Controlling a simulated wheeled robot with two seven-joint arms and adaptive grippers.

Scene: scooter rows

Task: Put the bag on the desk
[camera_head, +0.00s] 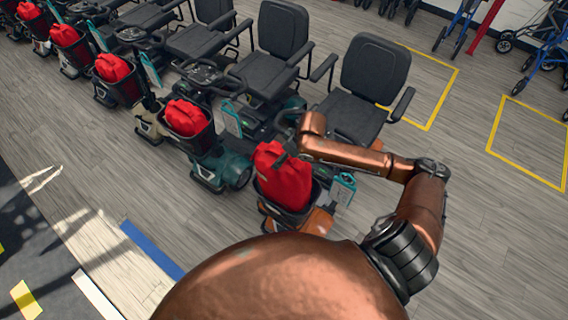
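A red bag (284,178) sits in the dark front basket (291,216) of the nearest scooter, the orange one. My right arm comes in from the right and reaches over this scooter. My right gripper (282,156) shows only as small dark parts at the bag's upper right edge. I cannot tell whether it touches the bag, or whether it is open or shut. Similar red bags lie in the baskets of the other scooters, such as the red bag (186,117) in the neighbouring one. My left gripper is not in view. No desk is in view.
A row of scooters with black seats (374,68) runs to the upper left. Blue-framed walkers (549,52) stand at the upper right. Grey floor with yellow outlines (492,150) is clear at the right. A blue floor strip (152,249) lies lower left.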

